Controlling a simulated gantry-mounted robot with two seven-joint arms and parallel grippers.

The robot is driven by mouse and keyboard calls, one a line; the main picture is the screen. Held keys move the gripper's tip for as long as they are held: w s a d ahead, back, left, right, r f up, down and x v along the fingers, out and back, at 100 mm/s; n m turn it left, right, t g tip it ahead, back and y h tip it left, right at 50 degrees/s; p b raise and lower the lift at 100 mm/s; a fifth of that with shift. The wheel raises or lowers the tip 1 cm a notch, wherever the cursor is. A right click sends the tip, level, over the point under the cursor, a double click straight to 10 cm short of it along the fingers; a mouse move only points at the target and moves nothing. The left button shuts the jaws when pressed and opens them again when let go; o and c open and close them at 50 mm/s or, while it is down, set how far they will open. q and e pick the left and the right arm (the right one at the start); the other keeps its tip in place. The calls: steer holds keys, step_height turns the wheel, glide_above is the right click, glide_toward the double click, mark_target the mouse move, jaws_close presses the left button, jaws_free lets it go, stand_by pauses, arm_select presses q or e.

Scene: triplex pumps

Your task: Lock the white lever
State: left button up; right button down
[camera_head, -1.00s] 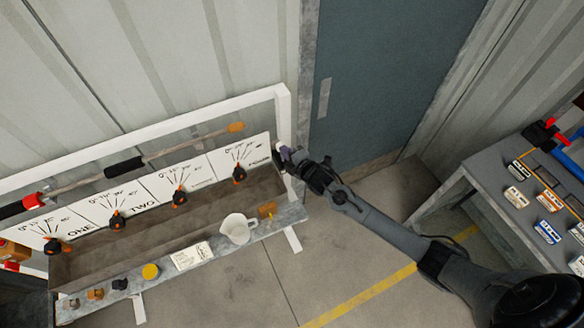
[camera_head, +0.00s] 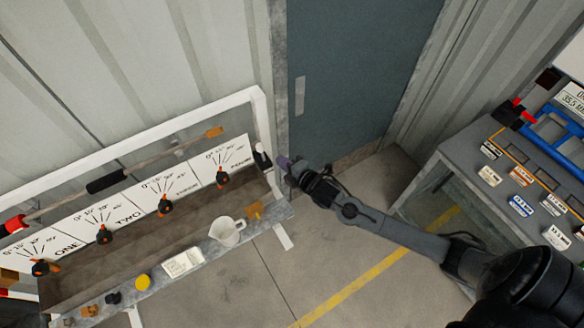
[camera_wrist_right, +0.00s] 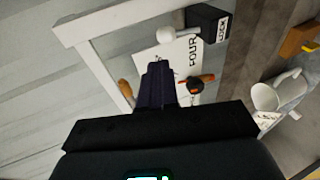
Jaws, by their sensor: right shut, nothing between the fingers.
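The white lever (camera_wrist_right: 166,34) shows in the right wrist view as a white ball knob on a white stem, beside a black block (camera_wrist_right: 208,22) labelled LOCK. In the head view the lever (camera_head: 259,148) is small, at the right end of the white frame. My right gripper (camera_head: 284,161) is just right of it, shut and empty, with a gap visible between them. In the right wrist view the dark fingertips (camera_wrist_right: 158,68) lie together below the knob, apart from it in the picture. My left gripper is not in view.
The white frame (camera_head: 190,129) carries a panel with several orange-and-black dials. A white jug (camera_head: 227,232) and a yellow cap (camera_head: 142,282) are on the front ledge (camera_head: 205,252). A grey table (camera_head: 470,165) with labelled blocks is at the right. Floor lies clear between.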

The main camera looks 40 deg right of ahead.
steer(key=shift+v, duration=2.05)
steer(key=shift+r, duration=0.1)
steer(key=s+a+r+m+g+p, duration=0.1)
steer(key=s+a+m+g, duration=0.2)
steer(key=s+m, duration=0.2)
steer(key=s+a+r+m+g+p, duration=0.1)
steer(key=s+a+m+g+p, duration=0.1)
steer(key=s, duration=0.9)
steer(key=s+a+r+m+g+p, duration=0.1)
steer(key=s+a+m+g, duration=0.3)
steer(key=s+m, duration=0.4)
steer(key=shift+a+r+g+p, duration=0.3)
steer(key=shift+r+g, duration=0.2)
steer(key=shift+g, duration=0.4)
